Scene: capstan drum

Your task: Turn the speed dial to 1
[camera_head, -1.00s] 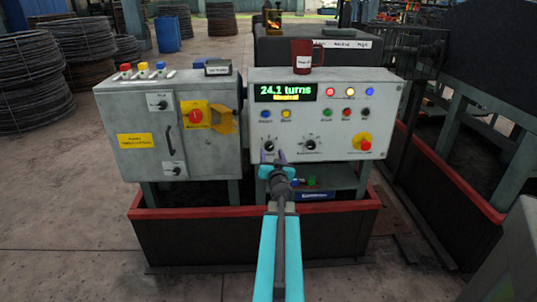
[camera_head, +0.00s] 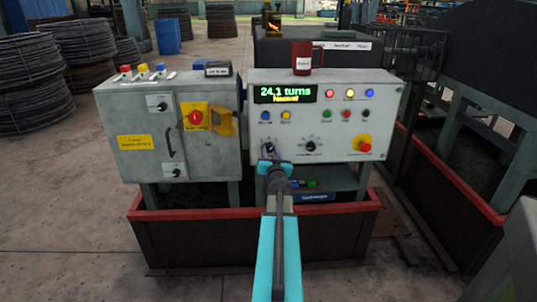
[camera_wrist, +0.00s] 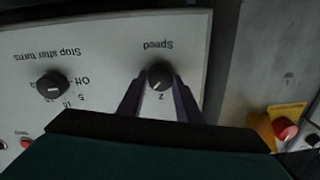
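The speed dial (camera_wrist: 160,77) is a small black knob, seen upside down in the wrist view. Its white mark lies near the printed 2. The two dark purple fingers of my gripper (camera_wrist: 161,80) stand on either side of the knob, close against it with no clear gap. In the head view, my gripper (camera_head: 269,152) reaches the grey control panel (camera_head: 354,110) at the lower left dial and hides part of it. Other numbers around the speed dial are hidden by the fingers.
The stop-after-turns dial (camera_wrist: 53,86) sits beside the speed dial and points near Off. A red emergency button (camera_head: 364,146) is at the panel's lower right. A red mug (camera_head: 302,60) stands on top. The display (camera_head: 285,93) reads 24.1 turns.

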